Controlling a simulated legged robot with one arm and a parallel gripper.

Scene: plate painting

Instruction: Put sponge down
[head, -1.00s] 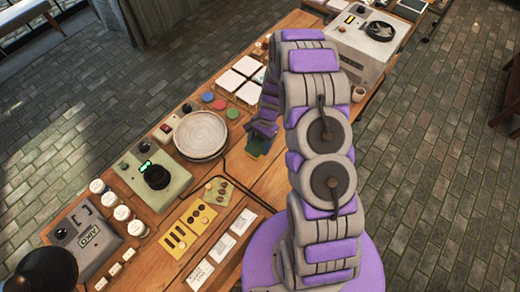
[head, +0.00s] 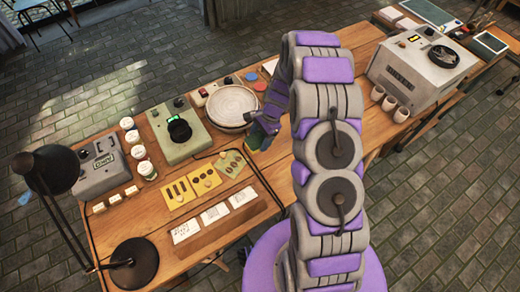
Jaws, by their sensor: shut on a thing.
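My gripper (head: 266,124) is at the end of my purple and grey arm, low over the wooden table, just right of the round pale plate (head: 232,106). It is shut on a small dark green sponge (head: 255,138), which shows below the fingers. The sponge is close to the tabletop, but I cannot tell if it touches. The plate lies flat on its round stand. My arm hides part of the table behind the gripper.
Left of the plate are a green device with a black knob (head: 180,130), white jars (head: 138,151) and a grey box (head: 103,168). Yellow cards (head: 178,193) lie in front. A black lamp (head: 134,262) stands front left. A kiln-like machine (head: 424,68) and cups (head: 389,103) are right.

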